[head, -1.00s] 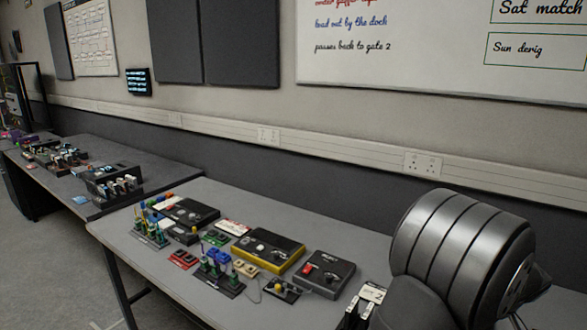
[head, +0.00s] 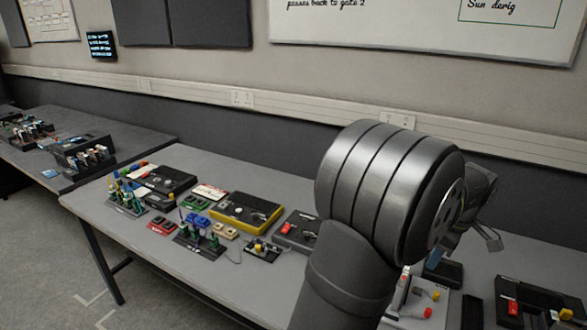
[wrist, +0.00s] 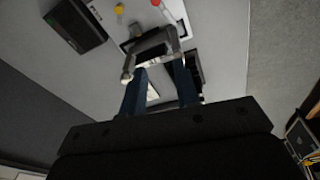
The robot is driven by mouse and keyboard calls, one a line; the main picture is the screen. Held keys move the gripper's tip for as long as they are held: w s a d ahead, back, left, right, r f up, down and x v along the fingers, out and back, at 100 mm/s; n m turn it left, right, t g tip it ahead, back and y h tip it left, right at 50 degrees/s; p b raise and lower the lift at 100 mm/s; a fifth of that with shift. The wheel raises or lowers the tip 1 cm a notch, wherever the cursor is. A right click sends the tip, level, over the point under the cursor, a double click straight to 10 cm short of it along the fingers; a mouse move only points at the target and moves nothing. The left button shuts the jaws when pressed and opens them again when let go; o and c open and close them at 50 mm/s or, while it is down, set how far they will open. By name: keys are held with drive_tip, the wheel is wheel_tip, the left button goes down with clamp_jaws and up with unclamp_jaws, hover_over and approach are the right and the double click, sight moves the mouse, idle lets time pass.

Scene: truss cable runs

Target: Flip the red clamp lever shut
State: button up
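A grey clamp unit with a red part (head: 287,227) stands on the table, left of my arm in the head view. A second dark unit with a red part (head: 514,307) stands at the lower right. I cannot tell which red part is the clamp lever. In the wrist view, my gripper (wrist: 160,78) has two blue fingers spread apart, with nothing seen held between them. Beyond the fingertips is a grey bracket-like piece (wrist: 152,45), whose nature is unclear. In the head view, my arm hides most of the gripper.
A pale panel with a red knob (head: 428,312) and yellow knob (head: 435,296) lies below my wrist. Close by stands a dark block (head: 445,273). A yellow-edged box (head: 246,212) and several small fixtures crowd the table's left.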

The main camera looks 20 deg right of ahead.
sight(429, 310)
drive_tip(key=shift+o, duration=0.6)
drive_tip(key=f+m, duration=0.5)
drive_tip(key=f, duration=0.1)
drive_tip(key=s+d+f+m+g, duration=0.1)
drive_tip(key=f+m, duration=0.5)
drive_tip(key=s+f+m, duration=0.1)
drive_tip(key=f+m, duration=0.4)
drive_tip(key=shift+s+d+f+m, duration=0.2)
drive_tip(key=shift+d+f+m, duration=0.15)
drive_tip(key=shift+f+m, duration=0.05)
